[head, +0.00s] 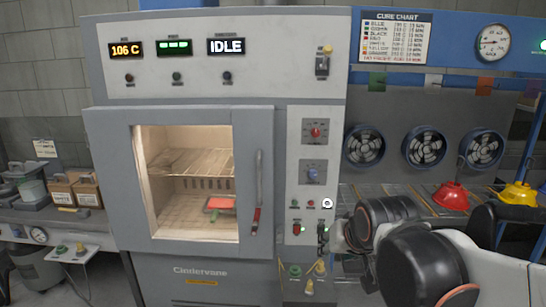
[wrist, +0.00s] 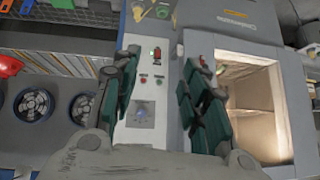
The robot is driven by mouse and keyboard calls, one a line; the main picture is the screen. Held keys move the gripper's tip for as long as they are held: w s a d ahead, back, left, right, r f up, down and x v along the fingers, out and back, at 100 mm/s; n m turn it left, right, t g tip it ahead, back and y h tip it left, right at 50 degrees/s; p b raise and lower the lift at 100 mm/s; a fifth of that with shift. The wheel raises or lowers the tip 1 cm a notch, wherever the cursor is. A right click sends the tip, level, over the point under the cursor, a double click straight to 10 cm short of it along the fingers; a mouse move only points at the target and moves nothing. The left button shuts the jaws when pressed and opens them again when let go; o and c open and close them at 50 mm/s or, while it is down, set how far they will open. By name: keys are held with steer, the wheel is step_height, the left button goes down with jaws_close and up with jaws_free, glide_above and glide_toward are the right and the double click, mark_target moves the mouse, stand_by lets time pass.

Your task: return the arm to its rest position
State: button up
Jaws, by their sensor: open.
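My gripper (wrist: 163,85) is open and empty in the wrist view, with its dark green fingers apart. It faces the control panel (wrist: 146,110) of a grey curing oven, and part of the panel shows between the fingers. In the head view my gripper (head: 324,236) is small and dark, in front of the lower part of the oven's control panel (head: 313,130). My arm reaches to it from the lower right. Whether a fingertip touches the panel I cannot tell.
The oven door (head: 185,115) looks shut; its lit window shows a rack and a red-and-green item (head: 218,204). The displays read 106 C and IDLE (head: 226,46). A bench at right holds a red hood (head: 451,196) and a yellow hood (head: 518,194). Fans (head: 424,147) line the wall.

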steer(key=s+d+f, duration=0.1)
steer(key=s+d, duration=0.2)
steer(key=s, duration=0.5)
steer(key=s+d+f+g+h, duration=0.1)
steer(key=s+d+f, duration=0.1)
steer(key=s, duration=0.6)
steer(key=shift+s+d+f+n, duration=0.2)
steer(key=shift+s+d+n, duration=0.15)
steer(key=shift+d, duration=0.2)
